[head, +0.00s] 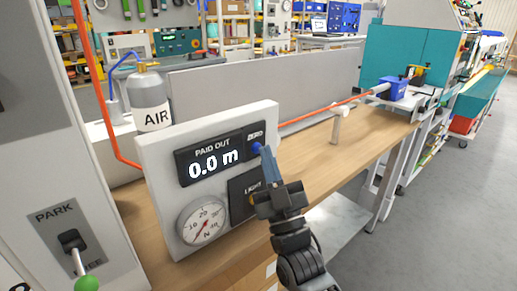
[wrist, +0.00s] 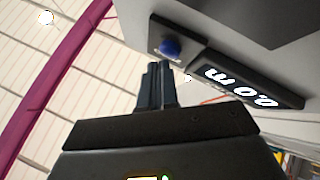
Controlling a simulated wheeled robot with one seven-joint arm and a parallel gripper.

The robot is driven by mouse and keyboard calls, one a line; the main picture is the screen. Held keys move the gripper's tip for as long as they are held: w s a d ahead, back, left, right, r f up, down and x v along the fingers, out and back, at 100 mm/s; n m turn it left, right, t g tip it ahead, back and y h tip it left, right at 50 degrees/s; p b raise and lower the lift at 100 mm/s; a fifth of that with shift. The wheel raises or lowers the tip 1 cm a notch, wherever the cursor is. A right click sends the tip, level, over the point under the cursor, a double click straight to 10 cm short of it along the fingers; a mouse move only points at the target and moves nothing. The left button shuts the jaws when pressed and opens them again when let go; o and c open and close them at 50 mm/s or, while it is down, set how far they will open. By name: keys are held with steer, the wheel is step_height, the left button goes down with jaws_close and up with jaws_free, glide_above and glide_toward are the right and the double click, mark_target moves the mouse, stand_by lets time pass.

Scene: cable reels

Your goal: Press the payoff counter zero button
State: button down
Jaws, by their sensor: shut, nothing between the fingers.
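The payoff counter (head: 210,163) is a dark display reading "PAID OUT 0.0 m" on a white panel. It also shows in the wrist view (wrist: 254,84), turned over. The blue zero button (head: 256,148) sits at its right end under the label "ZERO". It also shows in the wrist view (wrist: 170,47). My gripper (head: 266,153) is shut and empty, its fingertips at the button in the head view. In the wrist view the fingertips (wrist: 158,68) lie just below the button. I cannot tell whether they touch it.
Below the counter are a "LIGHT" switch plate (head: 245,195) and a round gauge (head: 203,221). An orange cable (head: 330,108) runs behind the panel to a blue block (head: 396,88). A grey AIR bottle (head: 150,100) stands behind left. A PARK lever (head: 72,241) is at the left.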

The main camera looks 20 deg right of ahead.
steer(key=shift+s+d, duration=0.2)
steer(key=shift+s, duration=0.25)
steer(key=s, duration=0.1)
steer(key=s+d, duration=0.1)
steer(key=s, duration=0.2)
steer(key=shift+s+d+p, duration=0.25)
steer(key=shift+s+p, duration=0.05)
steer(key=shift+s, duration=0.05)
stand_by(0.7)
steer(key=s+f+m+g, duration=0.2)
steer(key=s+f+g, duration=0.1)
steer(key=s+f, duration=0.5)
steer(key=s+f+m+g, duration=0.2)
steer(key=s+g, duration=0.6)
steer(key=s, duration=2.2)
steer(key=shift+s+f+g, duration=0.2)
steer(key=shift+f+g, duration=0.2)
steer(key=shift+f, duration=0.05)
